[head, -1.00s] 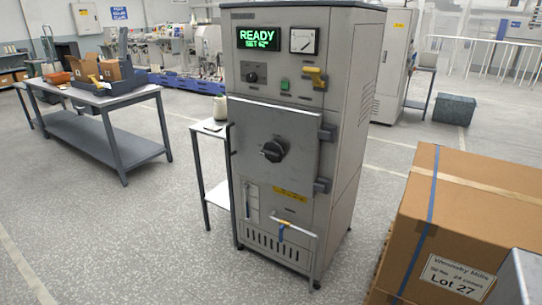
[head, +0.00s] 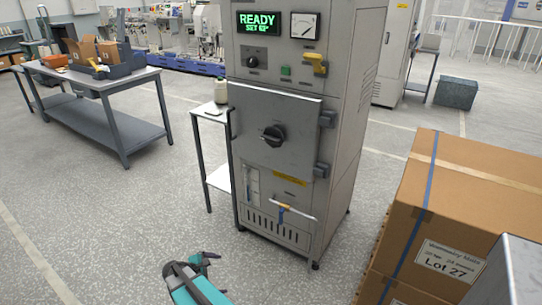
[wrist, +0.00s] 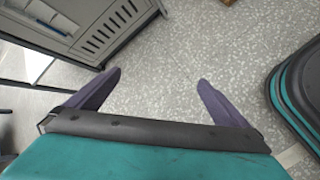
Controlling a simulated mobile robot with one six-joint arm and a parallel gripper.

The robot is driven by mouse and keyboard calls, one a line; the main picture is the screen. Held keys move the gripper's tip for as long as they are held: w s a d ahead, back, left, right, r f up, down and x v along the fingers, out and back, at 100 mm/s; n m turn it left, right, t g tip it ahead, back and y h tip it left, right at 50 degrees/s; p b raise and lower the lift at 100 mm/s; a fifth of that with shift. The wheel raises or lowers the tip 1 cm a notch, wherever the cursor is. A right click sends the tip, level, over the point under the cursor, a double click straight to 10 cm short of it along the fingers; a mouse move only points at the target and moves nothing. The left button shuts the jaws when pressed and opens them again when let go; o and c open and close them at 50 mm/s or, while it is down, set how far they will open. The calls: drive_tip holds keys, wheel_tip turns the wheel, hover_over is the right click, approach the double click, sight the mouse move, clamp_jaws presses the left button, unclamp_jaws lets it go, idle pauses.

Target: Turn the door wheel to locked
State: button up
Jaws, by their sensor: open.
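The door wheel (head: 273,136) is a dark round knob in the middle of the grey cabinet door (head: 300,115). The door looks shut against the cabinet, with hinges on its right side. The display above reads READY. My gripper (head: 212,268) is low in front of the cabinet, near the bottom of the head view, well below and apart from the wheel. In the wrist view my gripper (wrist: 160,85) has its two dark fingers spread wide, with only floor between them. The wheel is not in the wrist view; the cabinet's lower vent (wrist: 108,25) shows at upper left.
A stacked cardboard box (head: 480,210) labelled Lot 27 stands at the right. A small side table (head: 212,118) with a pale container is left of the cabinet. A workbench (head: 110,85) stands farther left. A blue-handled valve (head: 283,212) juts from the lower cabinet. Floor in front is clear.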

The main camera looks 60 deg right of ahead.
drive_tip(key=w+d+r+n+h, duration=0.2)
drive_tip(key=w+d+r, duration=0.2)
drive_tip(key=d+r, duration=0.45)
drive_tip(key=n+t+h+p, duration=0.1)
drive_tip(key=n+h+p, duration=0.2)
drive_tip(key=n+h, duration=0.5)
approach(269, 140)
drive_tip(key=a, duration=0.3)
drive_tip(key=shift+s+d, duration=0.1)
drive_tip(key=shift+d, duration=0.1)
drive_tip(key=shift+d+f, duration=0.1)
drive_tip(key=shift+d+p, duration=1.7)
drive_tip(key=shift+d, duration=5.1)
drive_tip(key=c, duration=0.9)
